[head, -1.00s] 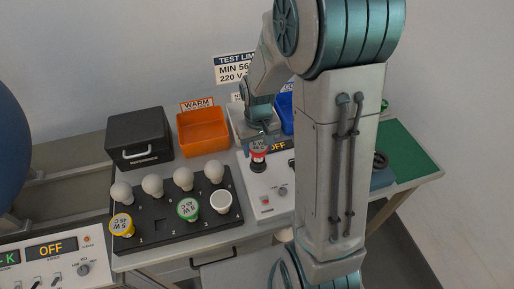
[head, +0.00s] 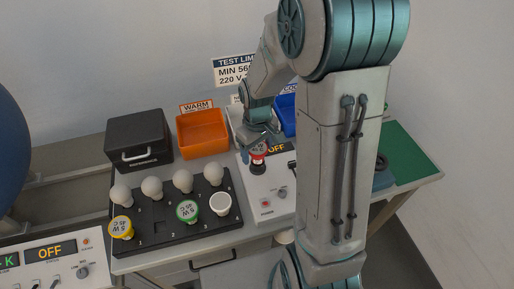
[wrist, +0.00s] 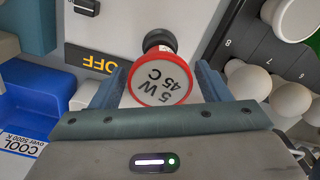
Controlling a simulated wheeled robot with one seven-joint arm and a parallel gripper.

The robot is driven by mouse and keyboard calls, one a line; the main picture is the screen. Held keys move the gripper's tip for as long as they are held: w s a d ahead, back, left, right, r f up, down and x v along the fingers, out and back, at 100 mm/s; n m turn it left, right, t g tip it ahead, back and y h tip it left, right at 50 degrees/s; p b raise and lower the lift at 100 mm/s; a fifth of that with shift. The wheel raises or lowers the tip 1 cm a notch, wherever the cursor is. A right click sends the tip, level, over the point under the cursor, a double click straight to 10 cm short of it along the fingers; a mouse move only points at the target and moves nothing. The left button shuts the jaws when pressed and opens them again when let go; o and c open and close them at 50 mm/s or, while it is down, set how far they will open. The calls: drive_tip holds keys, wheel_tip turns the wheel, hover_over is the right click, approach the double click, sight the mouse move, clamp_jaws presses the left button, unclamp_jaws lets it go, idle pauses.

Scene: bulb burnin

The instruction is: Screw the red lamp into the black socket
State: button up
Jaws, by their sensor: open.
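The red lamp (head: 258,149) stands on the black socket (head: 257,168) on the white test panel. In the wrist view the lamp's red-rimmed end (wrist: 160,83), marked "5 W 45 C", faces the camera, and the black socket (wrist: 158,40) shows just past it. My gripper (wrist: 158,92) is open, with one finger on each side of the lamp. It also shows above the lamp in the head view (head: 260,142). The joint between lamp and socket is mostly hidden, so I cannot tell how deep the lamp sits.
A black tray (head: 160,222) with several white, yellow and green lamps stands to the left. Behind are a black box (head: 138,132), an orange bin (head: 202,133) labelled WARM and a blue bin (wrist: 35,115). The panel's display (wrist: 90,60) reads OFF.

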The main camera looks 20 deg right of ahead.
drive_tip(key=n+p, duration=0.1)
drive_tip(key=n, duration=0.4)
drive_tip(key=shift+r, duration=0.1)
drive_tip(key=n+p, duration=0.2)
drive_tip(key=n, duration=0.3)
drive_tip(key=shift+s+r, duration=0.1)
drive_tip(key=n+p, duration=0.4)
drive_tip(key=n, duration=0.2)
drive_tip(key=shift+r+n+p, duration=0.1)
drive_tip(key=shift+n+p, duration=0.2)
drive_tip(key=shift+p, duration=0.05)
drive_tip(key=shift+f+n+p, duration=0.2)
drive_tip(key=shift+n+p, duration=0.25)
drive_tip(key=shift+n, duration=0.55)
drive_tip(key=shift+a+f, duration=0.1)
